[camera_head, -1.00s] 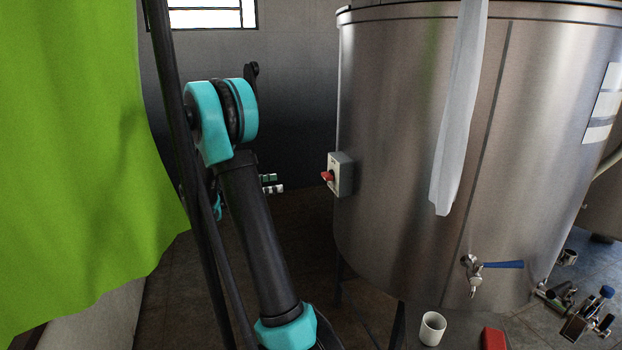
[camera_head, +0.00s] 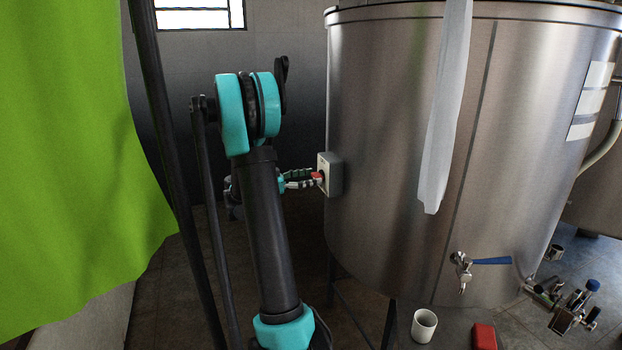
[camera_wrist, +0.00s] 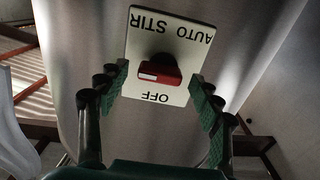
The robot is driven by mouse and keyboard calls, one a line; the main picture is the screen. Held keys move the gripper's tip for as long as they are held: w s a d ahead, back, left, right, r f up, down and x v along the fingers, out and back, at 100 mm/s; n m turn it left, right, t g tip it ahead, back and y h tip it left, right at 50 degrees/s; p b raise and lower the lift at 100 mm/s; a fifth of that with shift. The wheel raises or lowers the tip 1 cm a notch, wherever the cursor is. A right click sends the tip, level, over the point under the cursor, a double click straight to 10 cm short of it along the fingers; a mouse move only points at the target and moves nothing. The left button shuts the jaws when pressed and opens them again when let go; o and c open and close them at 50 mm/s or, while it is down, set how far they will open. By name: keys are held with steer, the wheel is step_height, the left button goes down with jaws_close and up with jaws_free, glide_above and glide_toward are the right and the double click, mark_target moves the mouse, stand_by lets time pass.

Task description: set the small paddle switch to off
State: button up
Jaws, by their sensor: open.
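The small paddle switch is a red paddle (camera_wrist: 160,75) on a pale plate (camera_wrist: 150,25) marked AUTO STIR and OFF, upside down in the wrist view. The paddle lies roughly crosswise there, between the two markings, with a white mark toward its left end. In the head view the grey switch box (camera_head: 334,174) sits on the left side of the steel tank. My gripper (camera_wrist: 158,77) is open, with one green-padded finger on each side of the paddle. In the head view my gripper (camera_head: 302,178) is right at the red paddle.
The steel tank (camera_head: 390,120) fills the right. A pale cloth strip (camera_head: 443,110) hangs down its front. A blue-handled tap (camera_head: 490,261), a white cup (camera_head: 424,326) and a red block (camera_head: 484,336) are lower right. A green curtain (camera_head: 70,150) hangs at left.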

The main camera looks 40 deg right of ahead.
steer(key=shift+s+d, duration=0.1)
steer(key=shift+d, duration=0.1)
steer(key=c, duration=1.2)
steer(key=shift+o, duration=0.2)
steer(key=shift+n, duration=0.3)
steer(key=n, duration=0.3)
steer(key=shift+r+n, duration=0.1)
steer(key=shift+n, duration=0.2)
steer(key=n, duration=0.9)
steer(key=shift+w, duration=0.25)
steer(key=n, duration=0.4)
steer(key=shift+n, duration=0.4)
